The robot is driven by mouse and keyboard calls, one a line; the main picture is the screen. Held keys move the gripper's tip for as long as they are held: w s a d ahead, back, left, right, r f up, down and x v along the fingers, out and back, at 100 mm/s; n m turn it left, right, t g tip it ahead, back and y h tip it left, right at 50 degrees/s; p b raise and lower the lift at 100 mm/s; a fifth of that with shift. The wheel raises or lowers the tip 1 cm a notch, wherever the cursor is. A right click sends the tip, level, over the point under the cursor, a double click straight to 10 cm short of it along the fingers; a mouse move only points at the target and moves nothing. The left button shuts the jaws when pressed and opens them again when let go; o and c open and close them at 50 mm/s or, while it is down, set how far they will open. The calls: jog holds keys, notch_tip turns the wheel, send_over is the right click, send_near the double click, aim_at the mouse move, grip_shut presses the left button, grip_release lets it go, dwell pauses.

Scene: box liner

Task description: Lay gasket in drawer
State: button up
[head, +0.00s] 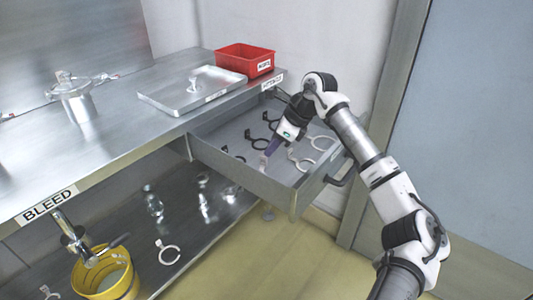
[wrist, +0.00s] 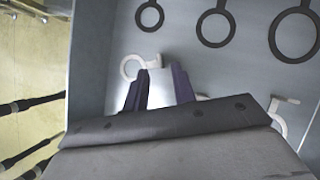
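My gripper (head: 270,149) reaches down into the open drawer (head: 243,180), with purple fingers near the drawer floor. In the wrist view the two fingers (wrist: 162,78) stand apart, with bare drawer floor between them. Other pale gaskets (head: 300,162) and several black ones (head: 257,142) lie in the drawer.
A red bin (head: 244,58) and a steel tray (head: 192,90) stand on the counter (head: 130,125) above. A yellow bucket (head: 105,276) and a pale ring (head: 168,253) are on the lower shelf. The drawer's handle (head: 341,170) sticks out at the right.

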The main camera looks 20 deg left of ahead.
jog(key=v, duration=0.7)
jog(key=shift+r, duration=0.15)
jog(key=shift+d, duration=0.1)
dwell(0.8)
